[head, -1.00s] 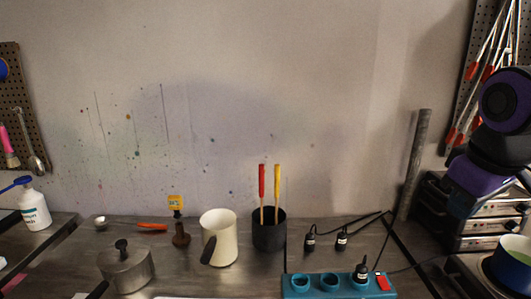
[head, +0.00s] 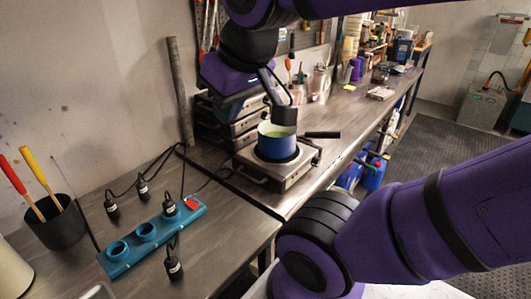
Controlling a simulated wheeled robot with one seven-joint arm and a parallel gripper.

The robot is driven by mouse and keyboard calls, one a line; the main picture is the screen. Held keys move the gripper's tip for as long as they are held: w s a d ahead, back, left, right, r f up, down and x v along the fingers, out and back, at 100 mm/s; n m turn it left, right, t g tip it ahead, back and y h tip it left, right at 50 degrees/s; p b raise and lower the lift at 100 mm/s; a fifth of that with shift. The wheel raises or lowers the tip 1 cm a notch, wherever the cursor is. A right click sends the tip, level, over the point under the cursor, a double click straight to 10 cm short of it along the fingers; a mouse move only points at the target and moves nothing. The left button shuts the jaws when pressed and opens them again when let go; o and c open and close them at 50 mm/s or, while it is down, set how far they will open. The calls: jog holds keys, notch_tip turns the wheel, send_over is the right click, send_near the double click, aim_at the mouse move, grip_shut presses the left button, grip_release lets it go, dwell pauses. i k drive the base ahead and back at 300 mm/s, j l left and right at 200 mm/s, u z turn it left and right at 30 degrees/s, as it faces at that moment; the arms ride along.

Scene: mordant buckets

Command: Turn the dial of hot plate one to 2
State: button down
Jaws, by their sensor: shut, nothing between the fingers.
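A single silver hot plate (head: 283,180) stands on the metal bench in the head view, with a blue pot (head: 275,148) on its burner. The pot holds green liquid and its dark handle points right. The hot plate's dial is too small to make out, and I see no readable number. My gripper (head: 284,116) is shut and empty, close above or behind the pot's rim; its depth is hard to tell. More hot plates are stacked (head: 232,122) behind, partly hidden by my arm. I cannot tell which one is hot plate one.
A teal power strip (head: 128,254) with a red switch lies to the left, with black plugs (head: 143,189) and cables around it. A black cup (head: 62,225) holds red and yellow handled tools. A grey pipe (head: 180,90) stands by the wall. The bench ends at the right.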

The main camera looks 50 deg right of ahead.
aim_at(316, 161)
jog(key=k+z, duration=0.1)
jog(key=z, duration=0.4)
jog(key=k+z, duration=0.15)
jog(key=z, duration=0.35)
jog(key=k+z, duration=0.1)
jog(key=z, duration=0.4)
